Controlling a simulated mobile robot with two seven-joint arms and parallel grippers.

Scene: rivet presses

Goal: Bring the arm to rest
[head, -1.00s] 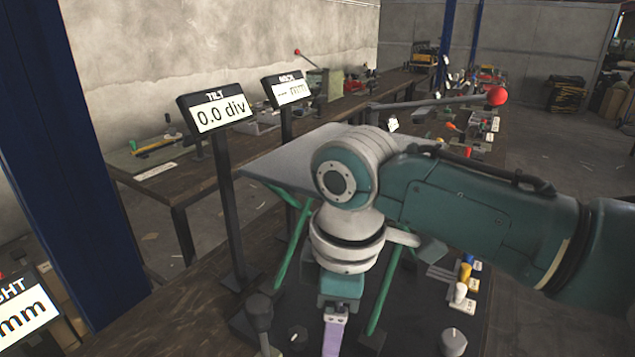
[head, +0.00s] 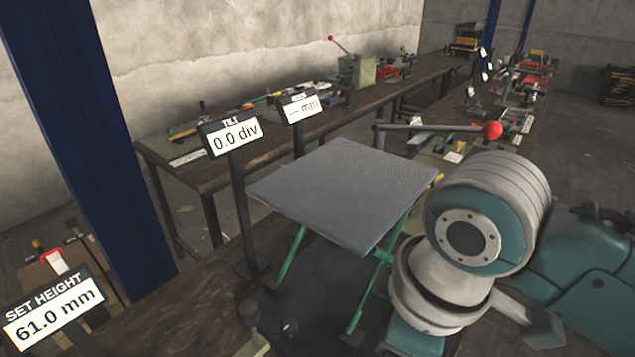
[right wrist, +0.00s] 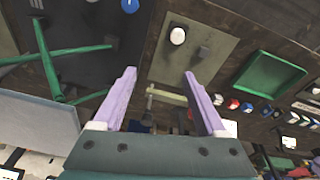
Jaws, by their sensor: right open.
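My right arm comes in from the right of the head view, and its wrist stands beside the grey lift plate (head: 345,190). The plate sits on green crossed legs above a dark base and carries nothing. My right gripper (right wrist: 160,73) shows in the right wrist view with its two purple fingers apart and nothing between them. Its fingers are out of the head view. The green legs (right wrist: 65,55) and part of the grey plate (right wrist: 35,122) lie to the left of the fingers in the right wrist view. My left gripper is not in view.
The tilt display (head: 233,138) reads 0.0 div, and the set height display (head: 54,312) reads 61.0 mm. A lever with a red ball (head: 492,130) reaches over behind my wrist. A green tray (right wrist: 268,74) lies right of the fingers. A blue post (head: 85,130) stands at left.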

